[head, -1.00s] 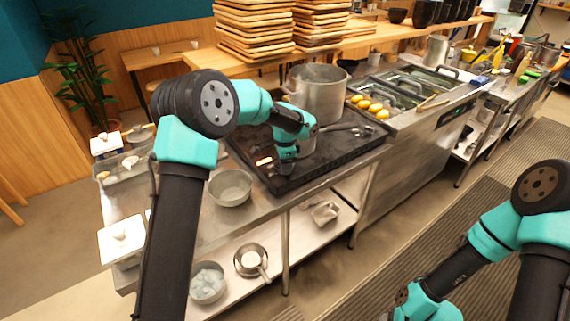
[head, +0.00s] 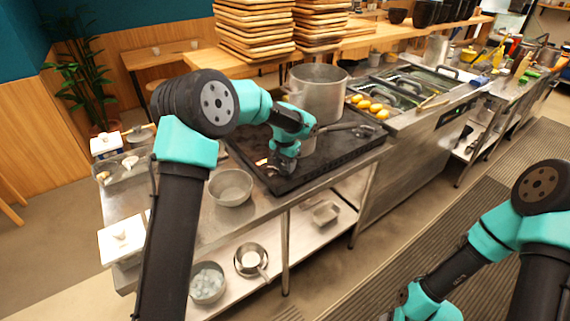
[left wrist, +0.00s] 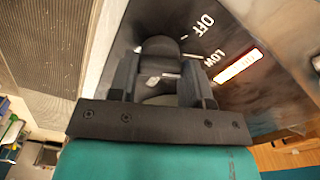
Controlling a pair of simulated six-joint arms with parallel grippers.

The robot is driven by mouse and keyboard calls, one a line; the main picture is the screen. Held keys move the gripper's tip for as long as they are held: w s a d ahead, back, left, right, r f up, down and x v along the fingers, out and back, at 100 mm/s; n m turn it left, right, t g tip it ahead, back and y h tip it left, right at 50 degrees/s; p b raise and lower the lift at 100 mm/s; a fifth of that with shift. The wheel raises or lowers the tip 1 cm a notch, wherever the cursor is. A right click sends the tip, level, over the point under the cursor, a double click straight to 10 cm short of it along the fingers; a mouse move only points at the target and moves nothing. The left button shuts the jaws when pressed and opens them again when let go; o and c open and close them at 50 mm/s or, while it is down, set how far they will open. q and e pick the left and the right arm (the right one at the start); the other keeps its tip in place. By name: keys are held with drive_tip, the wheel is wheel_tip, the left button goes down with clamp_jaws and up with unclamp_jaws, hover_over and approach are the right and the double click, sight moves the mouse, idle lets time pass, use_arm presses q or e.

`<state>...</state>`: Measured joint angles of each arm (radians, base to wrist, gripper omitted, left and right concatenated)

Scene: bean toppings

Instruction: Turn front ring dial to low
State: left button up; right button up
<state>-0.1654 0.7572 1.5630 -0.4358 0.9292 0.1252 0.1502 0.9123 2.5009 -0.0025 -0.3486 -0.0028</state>
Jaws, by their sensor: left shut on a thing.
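The front ring dial (left wrist: 160,47) is a dark rounded knob on the stove's black panel, seen in the left wrist view. My left gripper (left wrist: 160,80) is shut on it, with one black finger on each side. The printed words OFF (left wrist: 204,25) and LOW (left wrist: 214,57) and a lit orange label (left wrist: 238,66) lie right of the dial. The dial's pointer setting cannot be read clearly. In the head view my left gripper (head: 281,165) is at the stove's front left part and hides the dial. My right gripper is not clearly visible; only its arm shows.
A large steel pot (head: 318,95) stands on the black stove (head: 335,152) behind my left gripper. A pan with a long handle (head: 345,127) lies beside it. A metal bowl (head: 230,187) sits on the counter to the left.

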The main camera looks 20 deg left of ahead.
sight(285, 165)
idle(0.4)
use_arm(q)
drive_tip(key=o, duration=0.9)
drive_tip(key=shift+r, duration=0.15)
wheel_tip(285, 165, up, 17)
drive_tip(key=shift+r, duration=0.1)
idle(0.3)
